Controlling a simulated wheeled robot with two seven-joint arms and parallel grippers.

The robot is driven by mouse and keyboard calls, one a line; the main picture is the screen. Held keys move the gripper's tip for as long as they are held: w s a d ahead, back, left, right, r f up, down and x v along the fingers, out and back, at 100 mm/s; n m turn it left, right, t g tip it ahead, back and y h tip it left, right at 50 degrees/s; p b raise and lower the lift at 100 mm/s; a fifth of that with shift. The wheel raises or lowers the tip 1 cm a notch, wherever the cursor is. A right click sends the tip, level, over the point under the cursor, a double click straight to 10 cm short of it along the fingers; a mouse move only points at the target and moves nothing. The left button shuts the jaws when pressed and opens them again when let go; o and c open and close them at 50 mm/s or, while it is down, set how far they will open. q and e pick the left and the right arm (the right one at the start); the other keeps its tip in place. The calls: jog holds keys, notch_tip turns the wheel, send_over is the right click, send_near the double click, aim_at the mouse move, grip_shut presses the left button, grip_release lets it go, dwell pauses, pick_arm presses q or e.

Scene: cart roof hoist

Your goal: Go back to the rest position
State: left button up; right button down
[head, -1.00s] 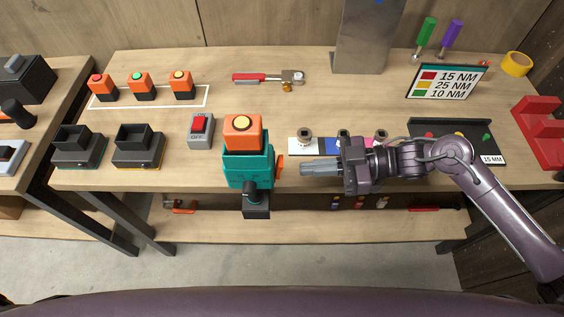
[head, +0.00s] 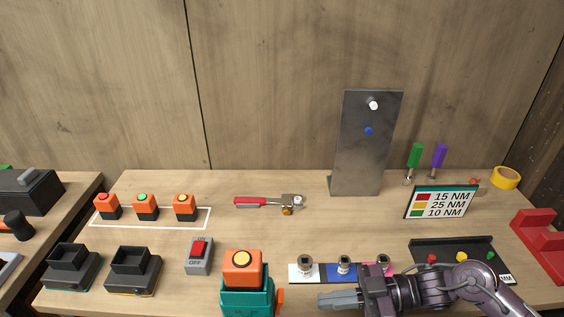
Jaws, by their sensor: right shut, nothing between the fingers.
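My right gripper (head: 340,300) is at the lower middle-right of the head view, its fingers together and pointing left. Nothing shows between the fingers. It is just in front of a strip (head: 318,273) with white, blue and pink sections carrying metal sockets, and its wrist partly covers the pink end. A teal device (head: 247,303) with an orange block (head: 242,268) and yellow button on top stands to the left of the fingertips, with a gap between. My left gripper does not show.
A red-handled tool (head: 265,202) lies behind. A metal panel (head: 363,155), torque sign (head: 440,203), dark tray (head: 455,250) and red block (head: 540,242) are right. The middle of the bench (head: 330,232) is clear.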

jog(key=w+a+f+m+t+h, duration=0.3)
jog(key=w+m+t+h, duration=0.4)
jog(key=t, duration=0.3)
jog(key=s+d+f+m+g+h, duration=0.2)
jog(key=s+d+m+g+h, duration=0.1)
jog(key=s+d+m+h, duration=0.3)
jog(key=s+d+f+m+g+h, duration=0.3)
jog(key=s+d+g, duration=0.1)
jog(key=s+d, duration=0.4)
jog(key=s+a+f+g, duration=0.1)
jog(key=s+f, duration=0.1)
jog(key=f, duration=1.4)
jog(key=s+f, duration=0.2)
jog(key=f, duration=1.4)
jog(key=s+d+f+g+b, duration=0.1)
jog(key=s+d+f, duration=0.2)
jog(key=s+f, duration=1.3)
jog(key=shift+s+d, duration=0.15)
jog(key=shift+s, duration=1)
jog(key=shift+f, duration=0.1)
